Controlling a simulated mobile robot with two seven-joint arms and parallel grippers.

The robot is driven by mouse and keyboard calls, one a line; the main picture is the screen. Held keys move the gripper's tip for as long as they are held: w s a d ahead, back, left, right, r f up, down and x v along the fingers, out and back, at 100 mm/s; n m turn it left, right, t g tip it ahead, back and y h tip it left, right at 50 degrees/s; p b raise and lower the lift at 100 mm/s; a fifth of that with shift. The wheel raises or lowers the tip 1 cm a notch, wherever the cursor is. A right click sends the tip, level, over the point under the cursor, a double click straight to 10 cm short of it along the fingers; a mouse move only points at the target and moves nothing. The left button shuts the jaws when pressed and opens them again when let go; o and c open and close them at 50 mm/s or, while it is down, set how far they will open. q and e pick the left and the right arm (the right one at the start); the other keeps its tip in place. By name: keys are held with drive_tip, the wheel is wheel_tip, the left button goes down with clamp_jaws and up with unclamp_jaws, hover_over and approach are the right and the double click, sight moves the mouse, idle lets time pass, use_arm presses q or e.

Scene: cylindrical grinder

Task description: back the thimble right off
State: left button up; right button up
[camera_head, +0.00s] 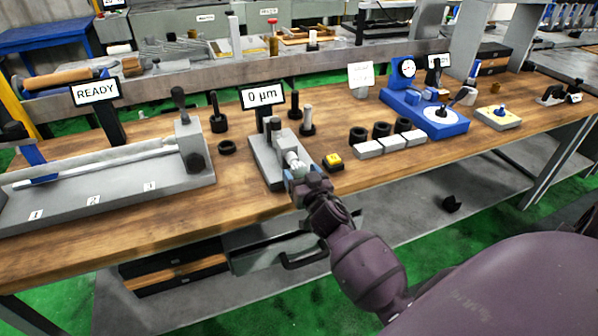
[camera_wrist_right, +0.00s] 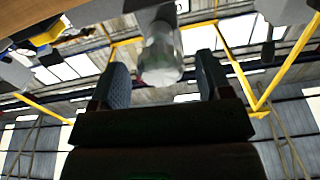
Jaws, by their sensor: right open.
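The micrometer thimble (camera_head: 292,161) is a pale metal cylinder on the front of a grey bench fixture (camera_head: 265,160). A display (camera_head: 262,95) behind it reads 0 µm. My right gripper (camera_head: 305,178) is at the thimble's near end and partly hides it. In the right wrist view the thimble (camera_wrist_right: 160,50) lies in line with the gap between the two open fingers (camera_wrist_right: 163,72). I see space on both sides of it there, and no finger clearly touches it. My left gripper is out of view.
A yellow button block (camera_head: 333,161) stands just right of the fixture. Grey blocks (camera_head: 368,149) and black rings (camera_head: 358,134) are farther right. A long grey fixture (camera_head: 110,180) lies to the left. The wooden bench's front strip is mostly clear.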

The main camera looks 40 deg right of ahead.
drive_tip(key=shift+x, duration=0.8)
drive_tip(key=c, duration=0.9)
